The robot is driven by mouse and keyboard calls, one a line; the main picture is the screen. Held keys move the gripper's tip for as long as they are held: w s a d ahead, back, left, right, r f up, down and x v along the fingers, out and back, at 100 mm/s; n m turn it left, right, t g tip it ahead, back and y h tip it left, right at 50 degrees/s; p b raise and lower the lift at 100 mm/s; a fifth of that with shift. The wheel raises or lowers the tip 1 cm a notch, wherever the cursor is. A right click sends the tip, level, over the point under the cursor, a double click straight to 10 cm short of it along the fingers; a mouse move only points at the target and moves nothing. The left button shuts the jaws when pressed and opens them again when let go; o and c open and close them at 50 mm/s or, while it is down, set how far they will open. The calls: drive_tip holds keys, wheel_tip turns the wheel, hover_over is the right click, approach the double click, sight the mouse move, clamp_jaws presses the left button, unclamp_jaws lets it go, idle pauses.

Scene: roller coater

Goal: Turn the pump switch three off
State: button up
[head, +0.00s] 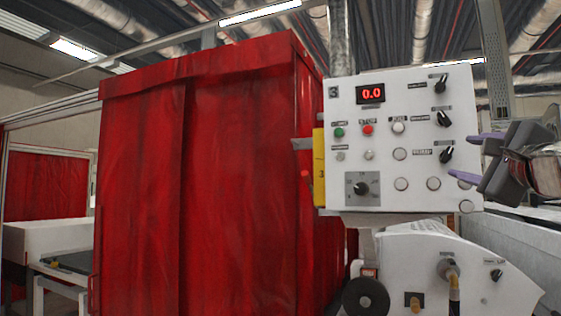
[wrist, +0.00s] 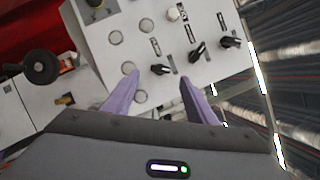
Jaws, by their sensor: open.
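The white control panel (head: 385,150) carries three black rotary switches in a column at its right: top (head: 440,84), middle (head: 443,118) and bottom (head: 446,154). Their labels are too small to read, so I cannot tell which is pump switch three. In the wrist view the bottom (wrist: 160,69), middle (wrist: 197,52) and top (wrist: 230,42) switches run left to right. My gripper (head: 469,156) is open and empty, just right of the bottom switch. In the wrist view the bottom switch lies ahead, between its purple fingertips (wrist: 156,80).
The panel also has a red 0.0 display (head: 371,93), green (head: 339,132) and red (head: 367,129) buttons, several pale round buttons and a dial (head: 362,188). A red curtain (head: 200,180) stands left. The white machine (head: 440,265) sits below the panel.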

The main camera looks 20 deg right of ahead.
sight(447, 155)
drive_tip(key=x, duration=0.7)
drive_tip(key=shift+w, duration=0.2)
drive_tip(key=shift+c, duration=0.4)
drive_tip(key=c, duration=0.9)
drive_tip(key=shift+a+f, duration=0.1)
drive_tip(key=shift+a, duration=0.05)
drive_tip(key=shift+c, duration=0.5)
